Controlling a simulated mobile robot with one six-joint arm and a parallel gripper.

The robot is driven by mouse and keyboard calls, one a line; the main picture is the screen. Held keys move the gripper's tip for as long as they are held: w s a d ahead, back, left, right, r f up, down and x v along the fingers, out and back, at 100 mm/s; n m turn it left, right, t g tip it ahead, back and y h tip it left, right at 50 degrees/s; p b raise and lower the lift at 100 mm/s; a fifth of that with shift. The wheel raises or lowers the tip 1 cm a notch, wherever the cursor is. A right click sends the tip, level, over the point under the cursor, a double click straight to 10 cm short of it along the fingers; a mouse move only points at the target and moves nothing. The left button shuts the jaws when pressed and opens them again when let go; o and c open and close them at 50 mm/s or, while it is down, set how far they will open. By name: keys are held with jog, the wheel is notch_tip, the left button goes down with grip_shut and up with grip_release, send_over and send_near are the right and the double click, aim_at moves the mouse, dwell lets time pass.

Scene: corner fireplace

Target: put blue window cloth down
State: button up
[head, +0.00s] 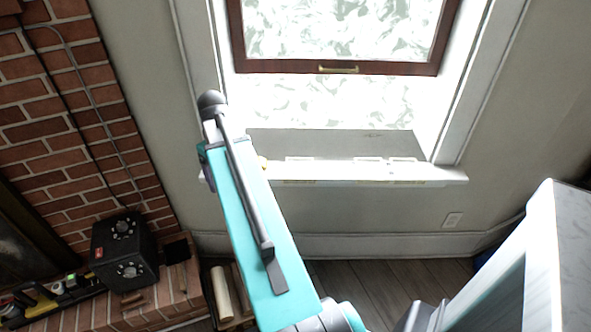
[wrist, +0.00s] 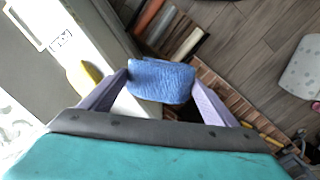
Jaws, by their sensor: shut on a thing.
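The blue window cloth (wrist: 162,80) is a folded, textured light-blue piece between the two pale fingers of my gripper (wrist: 160,88) in the wrist view. My gripper is shut on it. The cloth is beside the white window sill (wrist: 112,62), near its edge; I cannot tell whether it touches the sill.
A yellow object (wrist: 84,76) lies on the sill, left of the cloth in the wrist view. A black box with dials (head: 125,252) stands on the brick hearth. Several long rolls (head: 222,292) stand below the sill. The sill's right part looks mostly clear.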

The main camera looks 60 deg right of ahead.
jog(key=s+d+f+m, duration=0.1)
jog(key=s+d+m, duration=0.1)
jog(key=s+d, duration=0.5)
jog(key=s+d+f+m, duration=0.2)
jog(key=s+d, duration=0.5)
jog(key=s, duration=0.9)
jog(key=shift+d+m, duration=0.35)
jog(key=shift+m, duration=0.45)
jog(key=shift+w+d+f, duration=0.1)
jog(key=shift+w, duration=0.05)
jog(key=p, duration=0.1)
send_over(295, 169)
jog(key=shift+f, duration=0.75)
jog(key=shift+f, duration=0.1)
jog(key=shift+f+p, duration=0.4)
jog(key=shift+f, duration=1.25)
jog(key=shift+f, duration=0.1)
